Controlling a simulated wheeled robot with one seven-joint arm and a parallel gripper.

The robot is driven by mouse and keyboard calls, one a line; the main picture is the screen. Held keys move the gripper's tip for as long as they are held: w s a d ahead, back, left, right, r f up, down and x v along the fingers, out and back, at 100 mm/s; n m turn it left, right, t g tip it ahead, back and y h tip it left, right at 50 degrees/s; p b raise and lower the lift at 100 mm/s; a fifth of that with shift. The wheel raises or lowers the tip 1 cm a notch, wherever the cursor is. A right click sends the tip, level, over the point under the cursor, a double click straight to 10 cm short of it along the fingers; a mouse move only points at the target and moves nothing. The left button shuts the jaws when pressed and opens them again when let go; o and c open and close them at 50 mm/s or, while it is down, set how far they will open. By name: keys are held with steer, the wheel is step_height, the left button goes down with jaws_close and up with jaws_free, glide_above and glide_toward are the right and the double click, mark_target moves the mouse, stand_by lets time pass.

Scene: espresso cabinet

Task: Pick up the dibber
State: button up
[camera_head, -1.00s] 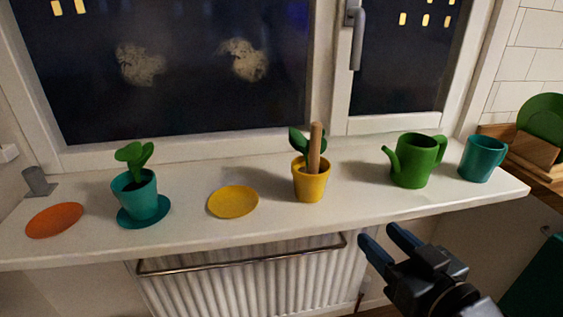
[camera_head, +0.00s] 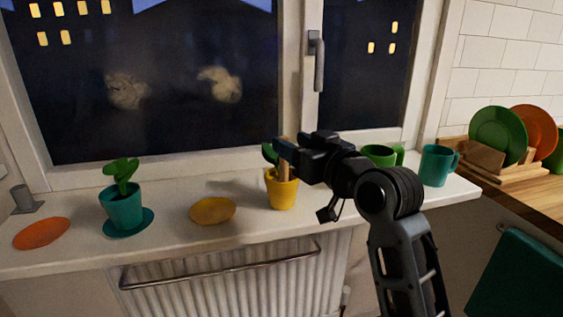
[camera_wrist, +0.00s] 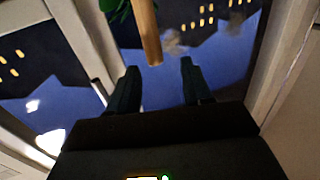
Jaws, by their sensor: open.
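The dibber (camera_head: 284,171), a light wooden stick, stands upright in the yellow pot (camera_head: 283,195) beside a green plant. My gripper (camera_head: 284,149) is at the dibber's upper part, reaching in from the right and partly hiding it. In the wrist view the dibber (camera_wrist: 147,32) comes down from the top edge, and its near end shows between the tips of my open gripper (camera_wrist: 158,68), closer to the left finger. The fingers do not appear to touch it.
On the sill, a teal pot (camera_head: 123,212), a yellow saucer (camera_head: 212,211) and an orange saucer (camera_head: 41,233) stand left. The green watering can (camera_head: 380,153), partly behind my arm, and a teal mug (camera_head: 436,165) stand right. The window handle (camera_head: 318,62) is above.

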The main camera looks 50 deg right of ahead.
mark_target(287, 138)
steer(key=x, duration=0.4)
steer(key=shift+w+d+p, duration=0.3)
steer(key=shift+w+d, duration=0.05)
steer(key=shift+c, duration=0.3)
jaws_close()
